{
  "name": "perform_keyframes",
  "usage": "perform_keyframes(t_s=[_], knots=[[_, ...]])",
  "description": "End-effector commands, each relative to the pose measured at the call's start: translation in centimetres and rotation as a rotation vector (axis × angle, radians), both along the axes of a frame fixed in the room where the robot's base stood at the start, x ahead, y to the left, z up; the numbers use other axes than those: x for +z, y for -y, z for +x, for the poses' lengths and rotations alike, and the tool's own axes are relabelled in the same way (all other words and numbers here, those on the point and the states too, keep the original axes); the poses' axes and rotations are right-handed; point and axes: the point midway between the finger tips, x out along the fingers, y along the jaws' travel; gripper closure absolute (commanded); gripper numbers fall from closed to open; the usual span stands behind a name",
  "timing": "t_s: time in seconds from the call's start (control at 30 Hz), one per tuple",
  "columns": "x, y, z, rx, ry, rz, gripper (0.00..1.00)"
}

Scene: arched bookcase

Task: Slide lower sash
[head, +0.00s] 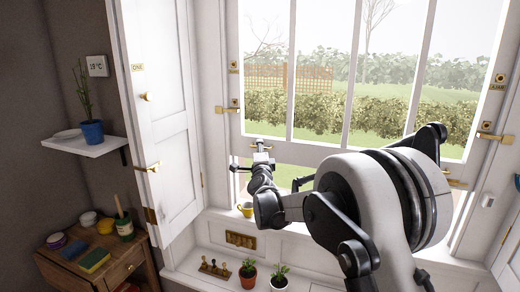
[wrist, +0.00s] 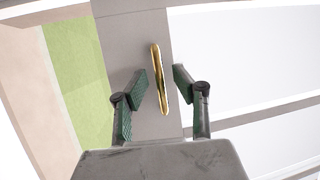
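The white lower sash (head: 330,146) of the window stands partly raised. A strip of green shows below its bottom rail. A brass handle (head: 259,143) sits on that rail at the left. In the wrist view the upright brass bar handle (wrist: 157,80) stands out from the grey-looking rail (wrist: 128,40). My gripper (head: 262,160) is just at the handle. In the wrist view my gripper (wrist: 161,84) is open, with its dark green finger pads apart on either side of the handle. Both pads seem clear of it. My arm hides part of the sash's right side.
Brass fittings (head: 228,109) sit on the window frame at left and right. A yellow cup (head: 246,209) stands on the sill below my gripper. Potted plants (head: 248,273) stand on the lower ledge. An open white shutter (head: 168,110) is at the left, beside a small wall shelf (head: 85,147).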

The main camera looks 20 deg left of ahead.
Motion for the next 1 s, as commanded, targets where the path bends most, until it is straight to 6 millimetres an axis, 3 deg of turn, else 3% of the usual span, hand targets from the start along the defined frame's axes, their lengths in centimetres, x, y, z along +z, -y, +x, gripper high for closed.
perform_keyframes(t_s=[0.37,0.57,1.0], knots=[[0.08,-0.15,0.40,0.000,0.000,0.000,0.74],[0.08,-0.15,0.40,0.000,0.000,0.000,1.00],[-0.06,-0.14,0.39,0.000,0.000,0.000,1.00]])
